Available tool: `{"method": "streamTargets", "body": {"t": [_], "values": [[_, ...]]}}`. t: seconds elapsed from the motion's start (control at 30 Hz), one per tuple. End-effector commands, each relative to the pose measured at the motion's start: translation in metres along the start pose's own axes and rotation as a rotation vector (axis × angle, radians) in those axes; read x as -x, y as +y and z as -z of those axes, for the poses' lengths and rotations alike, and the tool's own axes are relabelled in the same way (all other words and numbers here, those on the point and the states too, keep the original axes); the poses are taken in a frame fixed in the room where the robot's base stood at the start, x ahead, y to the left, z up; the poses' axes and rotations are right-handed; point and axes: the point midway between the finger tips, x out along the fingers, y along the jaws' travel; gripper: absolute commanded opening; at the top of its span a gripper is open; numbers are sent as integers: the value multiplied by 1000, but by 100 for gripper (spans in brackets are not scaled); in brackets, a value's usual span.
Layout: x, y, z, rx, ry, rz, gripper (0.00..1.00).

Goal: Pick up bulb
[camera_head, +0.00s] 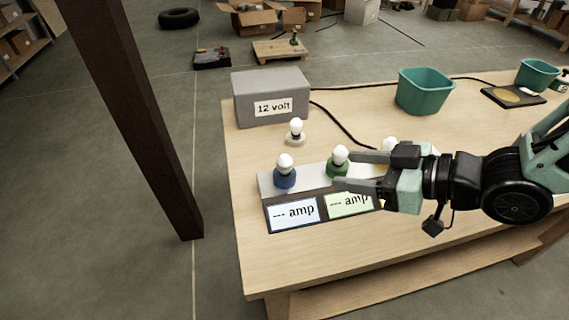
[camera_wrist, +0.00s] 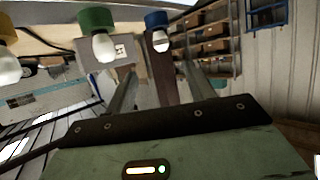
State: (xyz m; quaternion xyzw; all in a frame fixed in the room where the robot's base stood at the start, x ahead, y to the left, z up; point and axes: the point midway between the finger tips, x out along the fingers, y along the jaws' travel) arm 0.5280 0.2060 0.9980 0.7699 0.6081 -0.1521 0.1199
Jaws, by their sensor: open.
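A white bulb (camera_head: 285,160) stands in a blue socket (camera_head: 285,179) at the left of the test panel. A second bulb (camera_head: 340,154) stands in a green socket (camera_head: 334,168). A third bulb (camera_head: 389,143) is mostly hidden behind my gripper. A loose-standing bulb (camera_head: 295,126) on a pale base sits behind the panel. My gripper (camera_head: 345,169) is open and empty, pointing left, its fingertips close to the green socket; contact cannot be told. In the wrist view, the scene looks inverted: the green-socket bulb (camera_wrist: 103,46) and blue-socket bulb (camera_wrist: 160,42) hang beyond the open fingers.
A grey box (camera_head: 271,94) marked "12 volt" stands at the table's back left, with a black cable running right. Two amp displays (camera_head: 294,213) face front. A teal bin (camera_head: 425,91) stands farther back. Bare wooden tabletop (camera_head: 300,255) lies in front of the panel.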

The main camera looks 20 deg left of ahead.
Motion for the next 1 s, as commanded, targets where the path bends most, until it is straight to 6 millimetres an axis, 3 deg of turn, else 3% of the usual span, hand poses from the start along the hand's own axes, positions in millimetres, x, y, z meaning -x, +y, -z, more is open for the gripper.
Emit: {"method": "streamTargets", "body": {"t": [0.1,0.4,0.67,1.0], "values": [[-28,-2,0,0,-1,6,54],[-84,-1,0,-1,-2,2,54],[-102,-1,1,0,-3,0,54],[-146,-2,3,-1,-4,-1,54]]}}
